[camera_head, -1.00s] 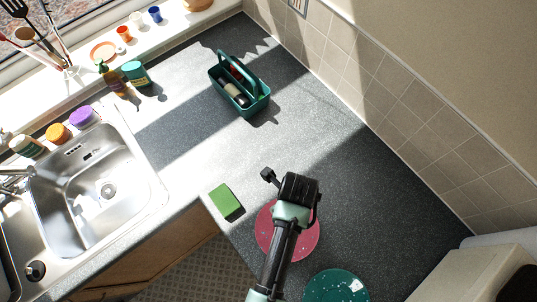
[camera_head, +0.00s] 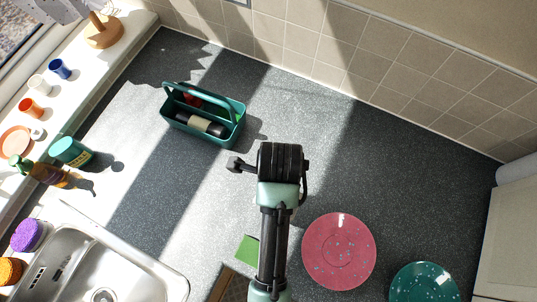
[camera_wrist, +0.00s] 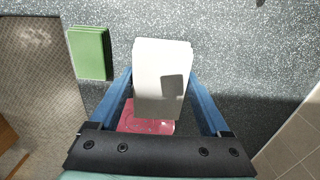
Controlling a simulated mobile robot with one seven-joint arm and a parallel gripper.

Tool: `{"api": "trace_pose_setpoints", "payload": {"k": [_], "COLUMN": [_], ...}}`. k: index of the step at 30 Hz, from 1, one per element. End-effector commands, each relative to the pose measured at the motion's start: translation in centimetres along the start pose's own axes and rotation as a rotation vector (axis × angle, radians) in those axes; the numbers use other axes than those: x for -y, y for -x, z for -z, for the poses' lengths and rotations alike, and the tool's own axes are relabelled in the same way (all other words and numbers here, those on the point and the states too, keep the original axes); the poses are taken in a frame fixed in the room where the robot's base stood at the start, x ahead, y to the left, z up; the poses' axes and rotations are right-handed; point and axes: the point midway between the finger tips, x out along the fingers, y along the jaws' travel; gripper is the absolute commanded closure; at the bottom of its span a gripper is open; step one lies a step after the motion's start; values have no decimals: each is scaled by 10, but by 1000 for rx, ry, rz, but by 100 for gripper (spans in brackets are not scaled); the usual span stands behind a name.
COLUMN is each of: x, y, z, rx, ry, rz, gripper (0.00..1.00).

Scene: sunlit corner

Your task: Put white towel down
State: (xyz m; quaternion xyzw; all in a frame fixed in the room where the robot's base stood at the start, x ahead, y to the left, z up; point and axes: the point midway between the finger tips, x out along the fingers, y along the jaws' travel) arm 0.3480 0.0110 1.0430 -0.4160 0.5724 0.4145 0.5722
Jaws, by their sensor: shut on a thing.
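The white towel (camera_wrist: 160,65), a folded flat block, is in the wrist view between the two blue fingers of my gripper (camera_wrist: 163,88). My gripper is shut on it, above the dark speckled counter (camera_wrist: 235,45). A small grey patch, perhaps a shadow, shows on the towel. In the head view my arm's end hides the fingers and the towel. A green folded cloth (camera_wrist: 89,53) lies on the counter to the left of the towel; part of it shows beside my arm in the head view (camera_head: 246,250).
A pink plate (camera_head: 339,250) lies right of my arm, with a teal plate (camera_head: 424,284) beyond. A green caddy (camera_head: 203,123) holding bottles stands further back. The sink (camera_head: 95,262) is at lower left. Clear counter lies right of the caddy.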

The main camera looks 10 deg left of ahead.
Motion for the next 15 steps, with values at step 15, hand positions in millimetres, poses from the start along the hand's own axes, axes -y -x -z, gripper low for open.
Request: {"api": "trace_pose_setpoints", "payload": {"k": [15], "x": [-2], "y": [-69], "z": [1], "rx": [-2], "ry": [3], "rz": [-4], "gripper": [64]}}
